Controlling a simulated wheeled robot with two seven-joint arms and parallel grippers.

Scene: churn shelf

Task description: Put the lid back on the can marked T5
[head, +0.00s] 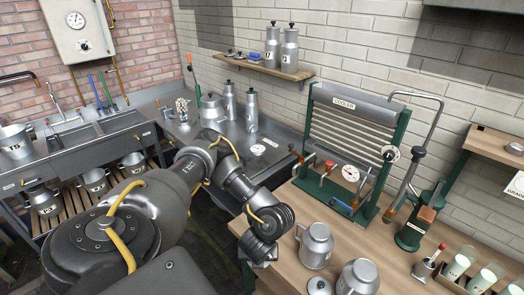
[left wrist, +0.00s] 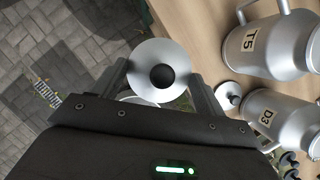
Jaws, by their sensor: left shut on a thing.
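The can marked T5 (left wrist: 272,42) is a grey metal can with a handle, upright on the wooden bench. I take it to be the left of the two front cans (head: 314,246) in the head view, where its mark is not readable. My left gripper (head: 260,252) is at the bench's front left edge, left of and apart from that can. In the left wrist view it is shut on a round grey lid with a black knob (left wrist: 162,75), clear of the T5 can. The held lid is mostly hidden in the head view. My right gripper is not in view.
A can marked D3 (left wrist: 275,115) stands beside T5, also in the head view (head: 358,277). A loose lid (head: 319,287) lies by it. A cooler rack (head: 345,140) stands behind. Jars in a crate (head: 458,268) are at right. Paved floor lies left of the bench.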

